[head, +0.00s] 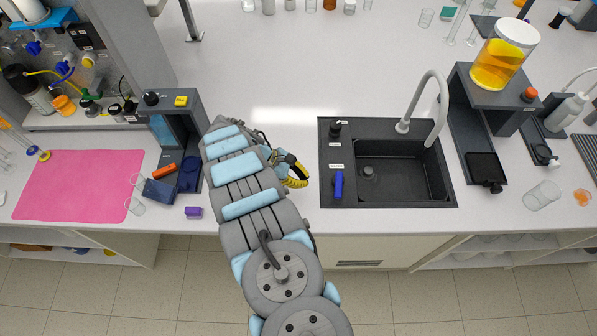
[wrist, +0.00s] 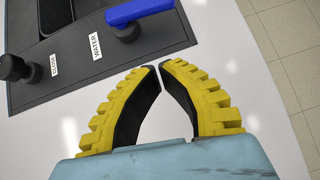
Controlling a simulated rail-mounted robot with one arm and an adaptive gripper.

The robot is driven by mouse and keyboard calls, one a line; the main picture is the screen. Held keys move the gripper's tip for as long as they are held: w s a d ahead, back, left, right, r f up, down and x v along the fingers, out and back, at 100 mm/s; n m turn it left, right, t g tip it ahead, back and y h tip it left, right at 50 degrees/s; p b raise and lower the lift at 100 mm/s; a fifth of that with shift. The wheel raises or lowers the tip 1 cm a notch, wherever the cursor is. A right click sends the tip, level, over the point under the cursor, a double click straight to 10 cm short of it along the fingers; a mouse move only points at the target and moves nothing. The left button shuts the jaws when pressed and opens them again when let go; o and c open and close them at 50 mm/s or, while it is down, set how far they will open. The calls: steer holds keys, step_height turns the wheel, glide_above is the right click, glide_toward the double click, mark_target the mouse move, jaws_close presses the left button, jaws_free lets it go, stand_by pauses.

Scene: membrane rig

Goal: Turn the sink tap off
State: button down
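The sink tap's blue lever (head: 338,186) stands on the black panel left of the basin, by a WATER label. In the head view it points toward the front edge. In the wrist view the blue lever (wrist: 140,11) lies across the top, on a dark base. The grey curved spout (head: 440,98) rises behind the basin; I cannot tell whether water runs. My gripper (head: 303,182) is left of the sink, apart from the lever. In the wrist view my gripper (wrist: 158,68) has its yellow fingertips nearly together with nothing between them.
A black knob (wrist: 14,68) with a CLOSE label shares the panel; it also shows in the head view (head: 335,130). The black sink (head: 395,182) is right of the lever. A black stand (head: 495,95) holds a jar of orange liquid (head: 500,60). The counter behind my gripper is clear.

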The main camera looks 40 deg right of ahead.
mark_target(338, 185)
steer(key=x, duration=0.5)
steer(key=shift+r+p, duration=0.1)
steer(key=shift+p, duration=0.3)
steer(key=shift+s+d+r+p, duration=0.15)
steer(key=shift+s+d+p, duration=0.5)
steer(key=shift+s+d, duration=0.1)
steer(key=shift+d, duration=0.2)
steer(key=shift+s+d, duration=0.55)
